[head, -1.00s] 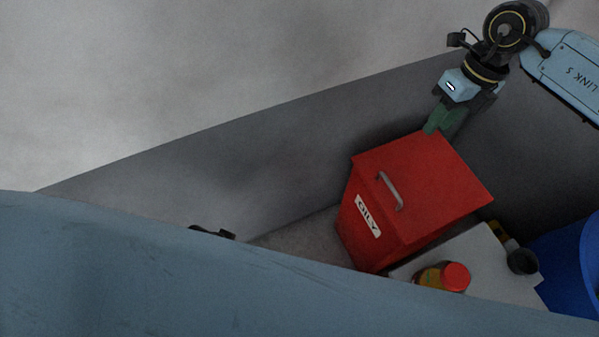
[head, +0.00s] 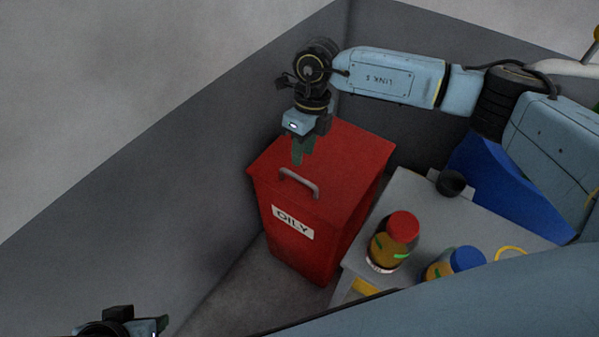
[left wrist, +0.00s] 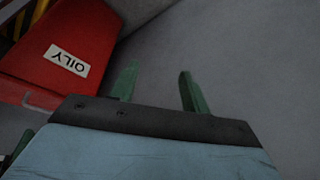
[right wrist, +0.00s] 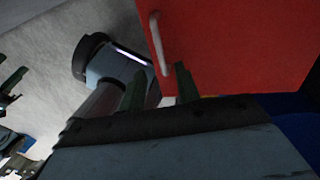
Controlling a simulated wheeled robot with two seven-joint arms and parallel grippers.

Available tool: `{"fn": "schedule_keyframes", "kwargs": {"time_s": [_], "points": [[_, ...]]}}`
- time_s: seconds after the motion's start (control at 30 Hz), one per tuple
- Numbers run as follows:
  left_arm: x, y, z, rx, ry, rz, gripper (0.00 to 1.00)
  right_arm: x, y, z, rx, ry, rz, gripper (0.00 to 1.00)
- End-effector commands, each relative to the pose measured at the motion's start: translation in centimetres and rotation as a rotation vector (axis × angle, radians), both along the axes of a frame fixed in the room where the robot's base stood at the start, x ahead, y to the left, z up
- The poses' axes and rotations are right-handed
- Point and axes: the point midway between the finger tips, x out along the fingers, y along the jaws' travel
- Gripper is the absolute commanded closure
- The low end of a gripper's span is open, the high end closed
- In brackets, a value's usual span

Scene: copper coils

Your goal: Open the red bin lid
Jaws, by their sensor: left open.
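The red bin (head: 320,225) with a white OILY label stands in the corner; its lid (head: 345,160) looks shut, with a grey handle (head: 299,183) near the front edge. My right gripper (head: 302,155) is over the lid, just behind the handle, its green fingers pointing down. In the right wrist view the fingers (right wrist: 158,85) are apart with nothing between them, and the handle (right wrist: 158,45) is close by. My left gripper is partly cut off at the lower left; in the left wrist view its fingers (left wrist: 157,87) are open and empty, beside the bin (left wrist: 75,45).
A grey table (head: 405,195) right of the bin holds a red-capped jar (head: 392,243), a blue-capped jar (head: 456,263) and a small black item (head: 450,183). A blue bin (head: 500,185) is behind. Grey walls close in behind and left of the red bin.

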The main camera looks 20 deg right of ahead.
Motion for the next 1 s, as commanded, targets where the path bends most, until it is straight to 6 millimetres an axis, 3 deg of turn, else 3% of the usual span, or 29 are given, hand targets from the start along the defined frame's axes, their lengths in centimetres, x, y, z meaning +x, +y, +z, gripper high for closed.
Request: {"fn": "schedule_keyframes", "kwargs": {"time_s": [0.07, 0.4, 0.6, 0.93, 1.0], "points": [[1.5, -0.7, 0.5, -0.021, -0.088, -0.01, 0.53, -0.2, 0.2, -1.9, 0.0, 0.003, -0.001, 0.67], [6.4, -2.7, 3.1, -0.091, -0.389, -0.038, 0.53, -0.7, 0.8, -5.3, 0.0, 0.002, -0.001, 0.67], [7.6, -3.3, 4.2, -0.113, -0.476, -0.046, 0.53, -0.8, 0.9, -6.2, 0.0, 0.0, -0.001, 0.67], [7.8, -3.4, 4.5, -0.118, -0.495, -0.048, 0.53, -0.8, 1.0, -6.3, 0.0, 0.0, -0.001, 0.67], [7.8, -3.4, 4.5, -0.118, -0.495, -0.048, 0.53, -0.8, 1.0, -6.3, 0.0, 0.0, -0.001, 0.74]]}}
